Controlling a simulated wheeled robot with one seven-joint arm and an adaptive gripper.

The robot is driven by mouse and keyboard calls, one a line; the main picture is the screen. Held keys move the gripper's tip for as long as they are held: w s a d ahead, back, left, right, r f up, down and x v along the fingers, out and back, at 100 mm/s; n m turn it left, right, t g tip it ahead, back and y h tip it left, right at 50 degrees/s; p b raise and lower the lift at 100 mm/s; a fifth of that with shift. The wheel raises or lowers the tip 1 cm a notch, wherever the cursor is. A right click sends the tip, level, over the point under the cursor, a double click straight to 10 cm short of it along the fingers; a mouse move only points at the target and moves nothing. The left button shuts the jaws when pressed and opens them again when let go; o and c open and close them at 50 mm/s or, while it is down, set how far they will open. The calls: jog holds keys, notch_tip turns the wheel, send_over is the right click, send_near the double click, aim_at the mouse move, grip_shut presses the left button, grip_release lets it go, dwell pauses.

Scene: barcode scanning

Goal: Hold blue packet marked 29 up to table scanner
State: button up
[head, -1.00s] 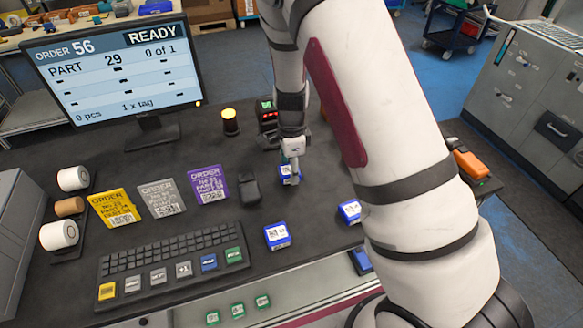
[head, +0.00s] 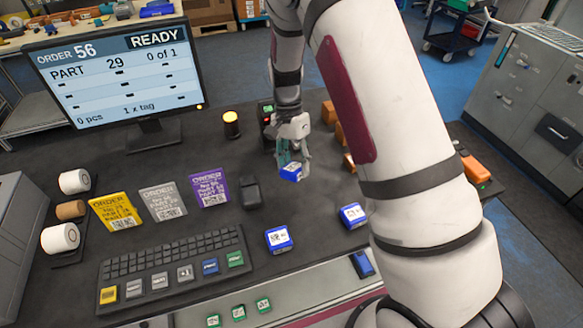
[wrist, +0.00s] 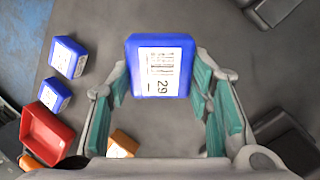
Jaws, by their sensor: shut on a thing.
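My gripper (head: 292,156) is shut on the blue packet (head: 290,173), which sits tilted between its fingertips near the middle of the table. In the wrist view, the packet (wrist: 161,68) shows a white label with a barcode and the number 29, between the teal finger pads of my gripper (wrist: 164,88). The table scanner (head: 267,112), a dark upright unit with green and red lights, stands just behind my gripper and is partly hidden by it. The packet is apart from the scanner.
Two other blue packets (head: 278,239) (head: 352,215) lie in front on the dark table. A black device (head: 251,193) lies to the left, near the purple order card (head: 209,187). The keyboard (head: 173,262) and monitor (head: 117,70) are further left. Orange boxes (head: 328,112) stand behind right.

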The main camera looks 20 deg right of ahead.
aim_at(290, 162)
jog(key=shift+d+r+n, duration=0.15)
jog(key=shift+r+n, duration=0.1)
jog(key=shift+n, duration=0.15)
jog(key=shift+w+f+b, duration=2.25)
jog(key=shift+w+f, duration=0.2)
jog(key=shift+s+r, duration=0.1)
jog(key=shift+r, duration=0.05)
jog(key=s+d+r+t+p, duration=0.1)
jog(key=s+r+t+p, duration=0.2)
jog(key=r+p, duration=0.3)
jog(key=p, duration=0.5)
jog(key=shift+s+d+r+t+p, duration=0.15)
jog(key=shift+s+d+t+p, duration=0.15)
jog(key=shift+s+d+p, duration=0.05)
jog(key=shift+w+f+b, duration=1.8)
jog(key=shift+w+f, duration=0.75)
jog(key=shift+w, duration=0.05)
jog(key=shift+s+r, duration=0.1)
jog(key=s+r+p, duration=0.6)
jog(key=s+r, duration=0.4)
jog(key=s, duration=0.3)
